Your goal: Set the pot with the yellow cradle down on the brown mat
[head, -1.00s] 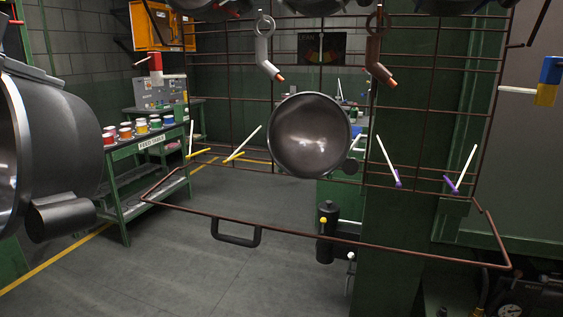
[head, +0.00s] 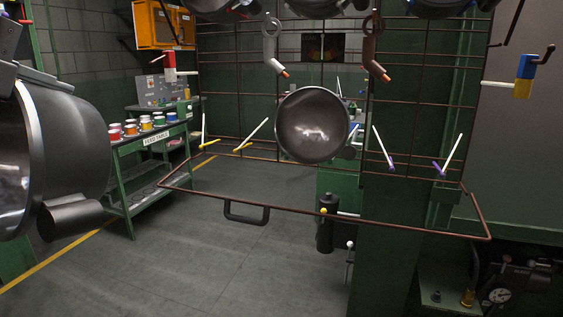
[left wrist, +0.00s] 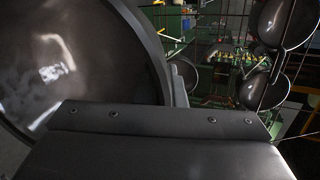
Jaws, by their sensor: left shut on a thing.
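A large dark metal pot (head: 80,135) hangs at the left edge of the head view, its open mouth turned left and a thick dark lug at its lower side. My left gripper (head: 22,74) is shut on it at the upper rim, partly cut off by the frame edge. In the left wrist view the pot's shiny inside (left wrist: 70,65) fills the left, beside my dark gripper (left wrist: 160,125). The yellow-based pegs of the yellow cradle (head: 243,146) on the rack hold nothing. I see no brown mat. My right gripper is out of view.
A brown wire rack (head: 330,216) with a low front bar stands ahead. Another pot (head: 312,125) hangs on it, between yellow and purple pegs (head: 440,168). A green table (head: 150,145) with colored cans stands at left. The grey floor (head: 190,260) in front is clear.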

